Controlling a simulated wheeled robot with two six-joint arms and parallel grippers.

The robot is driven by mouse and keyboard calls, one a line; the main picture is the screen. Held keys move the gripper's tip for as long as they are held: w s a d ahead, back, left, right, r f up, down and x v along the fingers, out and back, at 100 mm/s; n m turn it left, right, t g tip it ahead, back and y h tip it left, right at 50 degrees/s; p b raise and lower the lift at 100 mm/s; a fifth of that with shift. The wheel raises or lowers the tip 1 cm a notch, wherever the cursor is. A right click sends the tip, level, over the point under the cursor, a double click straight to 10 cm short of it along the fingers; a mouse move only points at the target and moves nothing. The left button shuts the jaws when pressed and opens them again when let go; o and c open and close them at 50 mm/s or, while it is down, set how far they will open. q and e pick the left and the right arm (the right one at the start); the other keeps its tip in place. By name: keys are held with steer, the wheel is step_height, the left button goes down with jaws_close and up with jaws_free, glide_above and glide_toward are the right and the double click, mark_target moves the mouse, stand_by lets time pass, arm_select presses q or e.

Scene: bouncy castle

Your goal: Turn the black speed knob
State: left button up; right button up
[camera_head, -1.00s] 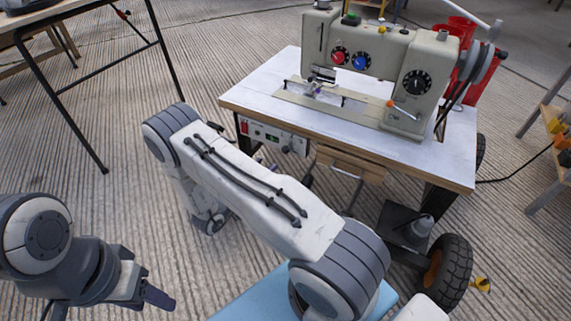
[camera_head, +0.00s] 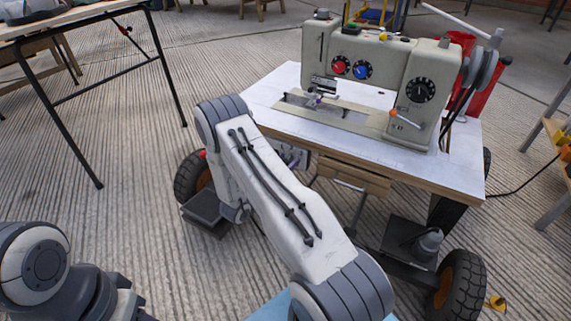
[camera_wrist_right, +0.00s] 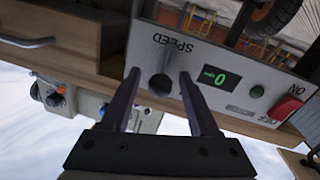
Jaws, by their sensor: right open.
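The black speed knob (camera_wrist_right: 160,84) is a dark round knob under the upside-down word SPEED on a grey control panel (camera_wrist_right: 225,72) in the right wrist view. My right gripper (camera_wrist_right: 160,75) is open, with one finger on each side of the knob. I cannot tell whether the fingers touch it. A small display (camera_wrist_right: 213,76) beside the knob shows a green 0. In the head view my right arm covers most of the panel, and the knob is hidden.
A red switch (camera_wrist_right: 289,108) and a dark green button (camera_wrist_right: 257,91) are on the same panel. The panel hangs under a white-topped table (camera_head: 285,83) carrying a beige sewing machine (camera_head: 415,75). A wooden drawer (camera_head: 352,176) sits next to the panel under the tabletop.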

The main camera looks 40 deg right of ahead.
jaws_close()
steer(key=shift+n, duration=0.3)
stand_by(0.4)
steer(key=shift+w+a+n+p, duration=0.2)
steer(key=shift+w+n+p, duration=0.05)
steer(key=shift+n+p, duration=0.75)
steer(key=shift+w+a+n+t+p, duration=0.1)
steer(key=shift+w+n+t+p, duration=0.2)
steer(key=shift+n+p, duration=0.55)
steer(key=shift+w+f+n, duration=0.1)
steer(key=shift+f+n, duration=0.15)
steer(key=shift+n, duration=0.7)
steer(key=shift+h, duration=0.3)
